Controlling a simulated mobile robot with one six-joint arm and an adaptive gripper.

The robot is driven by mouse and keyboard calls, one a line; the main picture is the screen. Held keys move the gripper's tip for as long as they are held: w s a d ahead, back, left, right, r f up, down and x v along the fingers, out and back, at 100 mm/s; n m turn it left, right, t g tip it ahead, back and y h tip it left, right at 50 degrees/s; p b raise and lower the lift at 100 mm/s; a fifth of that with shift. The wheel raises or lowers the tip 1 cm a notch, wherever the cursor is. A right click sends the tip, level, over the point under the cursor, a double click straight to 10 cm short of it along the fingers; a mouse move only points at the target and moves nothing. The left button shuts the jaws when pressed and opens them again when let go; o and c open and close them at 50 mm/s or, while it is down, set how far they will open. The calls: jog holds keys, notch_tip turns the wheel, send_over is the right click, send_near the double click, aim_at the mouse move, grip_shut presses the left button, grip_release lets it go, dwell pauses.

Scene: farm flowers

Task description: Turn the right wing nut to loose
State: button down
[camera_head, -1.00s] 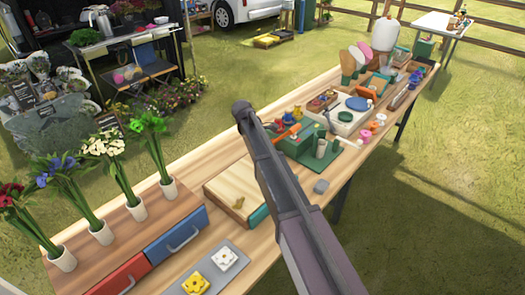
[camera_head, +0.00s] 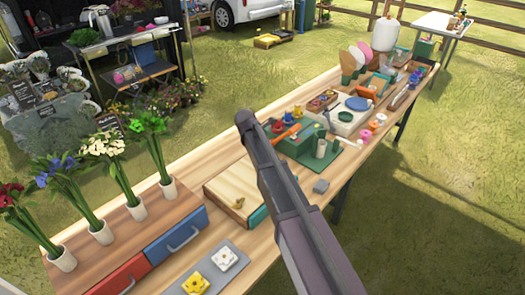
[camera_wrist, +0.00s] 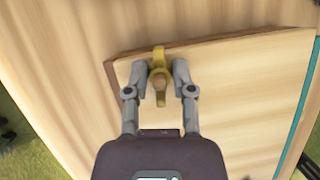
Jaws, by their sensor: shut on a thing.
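A brass wing nut (camera_wrist: 159,55) sits near the corner of a pale wooden board in the wrist view. Its two wings run up and down the picture, around a brown centre. My gripper (camera_wrist: 160,76) is shut on this wing nut, with one finger on its left side and one on its right. In the head view one brass wing nut (camera_head: 239,204) shows on the wooden press (camera_head: 225,186). My arm covers the right part of the press there, along with my gripper and the held wing nut.
The press lies on a long wooden table (camera_head: 236,262). Beside it are a blue drawer (camera_head: 176,236), a red drawer (camera_head: 122,274) and a grey tray (camera_head: 214,283) with flower-shaped pieces. A green stand (camera_head: 310,147) and a small grey block (camera_head: 321,186) are to the right. Vases with flowers stand left.

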jog(key=shift+s+n+y, duration=0.2)
jog(key=shift+n+y, duration=0.1)
jog(key=shift+n, duration=0.5)
jog(key=shift+c, duration=2.3)
grip_release()
jog(key=shift+w, duration=0.1)
jog(key=shift+m, duration=0.3)
